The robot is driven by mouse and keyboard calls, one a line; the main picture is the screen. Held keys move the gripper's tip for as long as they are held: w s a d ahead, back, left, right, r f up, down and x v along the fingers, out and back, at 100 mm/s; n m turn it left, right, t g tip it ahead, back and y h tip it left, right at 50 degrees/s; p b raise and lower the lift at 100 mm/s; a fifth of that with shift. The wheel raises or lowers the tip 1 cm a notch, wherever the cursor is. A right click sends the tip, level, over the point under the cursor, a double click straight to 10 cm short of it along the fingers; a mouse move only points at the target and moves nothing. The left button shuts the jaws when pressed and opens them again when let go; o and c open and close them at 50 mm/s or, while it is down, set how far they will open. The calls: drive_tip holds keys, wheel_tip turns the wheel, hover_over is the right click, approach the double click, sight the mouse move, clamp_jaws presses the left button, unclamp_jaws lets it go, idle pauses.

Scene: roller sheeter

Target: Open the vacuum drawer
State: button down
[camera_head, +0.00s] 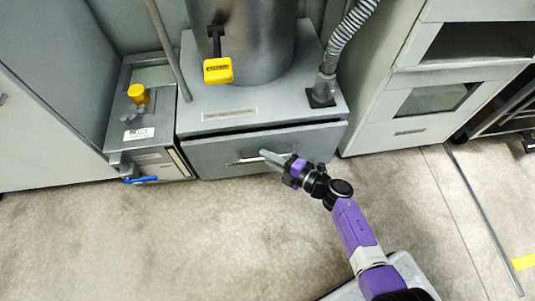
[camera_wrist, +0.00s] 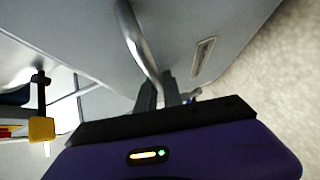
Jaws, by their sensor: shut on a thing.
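The vacuum drawer (camera_head: 220,152) is the wide grey front at the base of the grey unit in the head view. A dark gap runs along its top edge. Its metal bar handle (camera_head: 240,161) sticks out from the front. The handle also shows in the wrist view as a curved silver bar (camera_wrist: 138,42). My gripper (camera_head: 270,157) is at the right part of the handle. In the wrist view its two dark fingers (camera_wrist: 160,82) are shut on the lower end of the bar. The exact contact is partly hidden between the fingers.
A grey box with a yellow knob (camera_head: 138,94) and blue lever (camera_head: 141,180) stands left of the drawer. A yellow tag (camera_head: 218,71) hangs above it. A grey cabinet (camera_head: 400,132) stands to the right. The floor (camera_head: 130,240) in front is clear.

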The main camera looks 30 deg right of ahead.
drive_tip(key=s+a+p, duration=0.1)
drive_tip(key=s+a, duration=0.2)
drive_tip(key=s, duration=0.8)
drive_tip(key=s+a+p, duration=0.1)
drive_tip(key=s+a, duration=0.3)
drive_tip(key=s, duration=0.8)
drive_tip(key=shift+a+p, duration=0.15)
drive_tip(key=shift+p, duration=0.2)
drive_tip(key=shift+s, duration=0.1)
drive_tip(key=c, duration=1.8)
unclamp_jaws()
drive_tip(key=shift+o, duration=0.2)
drive_tip(key=p+v, duration=0.2)
drive_tip(key=v, duration=0.6)
drive_tip(key=s+d+r+m+h+p, duration=0.1)
drive_tip(key=r+m+p, duration=0.6)
drive_tip(key=r, duration=1.3)
drive_tip(key=s+d+r+m+h+p, duration=0.1)
drive_tip(key=r+m+h+p, duration=0.3)
drive_tip(key=r+p, duration=1.1)
drive_tip(key=s+d+r+m+h+p, duration=0.2)
drive_tip(key=r+m+p, duration=0.8)
drive_tip(key=r, duration=1.6)
drive_tip(key=shift+d+r+m+h+p, duration=0.15)
drive_tip(key=shift+m+h+p, duration=0.15)
drive_tip(key=shift+m+p, duration=0.15)
